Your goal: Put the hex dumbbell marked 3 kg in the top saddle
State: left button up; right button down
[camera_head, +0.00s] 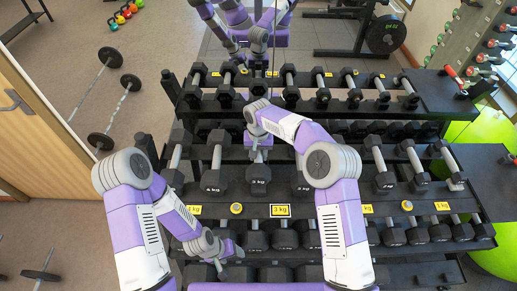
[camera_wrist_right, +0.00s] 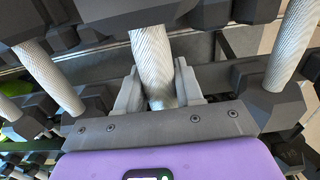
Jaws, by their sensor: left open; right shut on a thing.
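My right gripper (camera_head: 257,148) is shut on the handle of a dark hex dumbbell (camera_head: 258,176) with a pale grey grip, at the middle tier of the rack. Its front end carries a kg mark too small to read surely. In the right wrist view the gripper (camera_wrist_right: 158,92) has a finger on each side of the knurled handle (camera_wrist_right: 152,60). I cannot tell whether the dumbbell is lifted or resting. A yellow 3 kg label (camera_head: 280,210) is on the shelf edge below it. My left gripper (camera_head: 228,248) is open and empty, low in front of the lower tier.
The black rack (camera_head: 335,211) holds several hex dumbbells on its tiers. Neighbouring dumbbells (camera_head: 213,170) stand close beside the held one. A full-looking row (camera_head: 322,88) is on the upper tier. A green ball (camera_head: 490,135) is at the right; barbells (camera_head: 105,80) lie on the floor left.

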aim_at(258, 159)
jog(key=shift+w+a+f, duration=0.1)
jog(key=shift+w+f, duration=0.05)
jog(key=shift+f, duration=1.7)
jog(key=c, duration=1)
grip_release()
jog(key=shift+f, duration=0.3)
jog(key=shift+c, duration=0.2)
jog(key=o, duration=0.3)
jog(key=shift+s, duration=0.3)
jog(key=shift+w, duration=0.1)
notch_tip(258, 159, up, 12)
jog(key=shift+r, duration=0.1)
